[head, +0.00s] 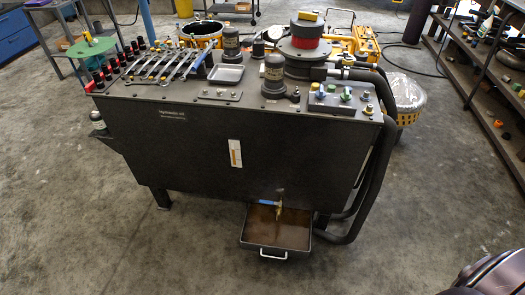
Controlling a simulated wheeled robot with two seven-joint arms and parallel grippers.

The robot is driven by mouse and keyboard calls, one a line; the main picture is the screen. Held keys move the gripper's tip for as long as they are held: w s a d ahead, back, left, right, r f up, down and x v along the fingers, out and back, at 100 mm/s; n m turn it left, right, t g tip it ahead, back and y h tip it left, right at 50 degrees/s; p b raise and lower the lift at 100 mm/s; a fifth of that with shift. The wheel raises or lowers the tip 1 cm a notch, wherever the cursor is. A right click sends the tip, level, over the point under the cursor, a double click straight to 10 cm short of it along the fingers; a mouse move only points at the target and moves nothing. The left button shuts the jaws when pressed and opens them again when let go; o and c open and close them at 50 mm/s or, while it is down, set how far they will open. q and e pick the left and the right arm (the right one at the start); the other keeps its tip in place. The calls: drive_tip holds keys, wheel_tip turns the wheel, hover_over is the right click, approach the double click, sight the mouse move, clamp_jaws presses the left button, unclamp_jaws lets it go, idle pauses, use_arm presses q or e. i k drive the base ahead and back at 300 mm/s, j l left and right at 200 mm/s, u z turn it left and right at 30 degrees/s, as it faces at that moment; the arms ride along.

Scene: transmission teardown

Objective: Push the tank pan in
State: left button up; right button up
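The tank pan (295,253) is a dark rectangular tray with a brownish inside and a pale handle (273,255) on its front wall. It sits low under the front of the large dark tank (200,160), its front part sticking out toward me. Its back part is hidden beneath the tank. A brass drain tap (279,211) with a blue lever (269,203) hangs from the tank's lower front, above the pan. Neither of my grippers shows in the head view.
Thick black hoses (375,185) run down the tank's right side, close to the pan. A tank leg (161,198) stands left of it. Wrenches (165,65) and fittings lie on top. A shelf rack (480,70) is at right. The floor in front is clear.

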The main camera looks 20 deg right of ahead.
sight(291, 236)
drive_tip(key=z, duration=0.8)
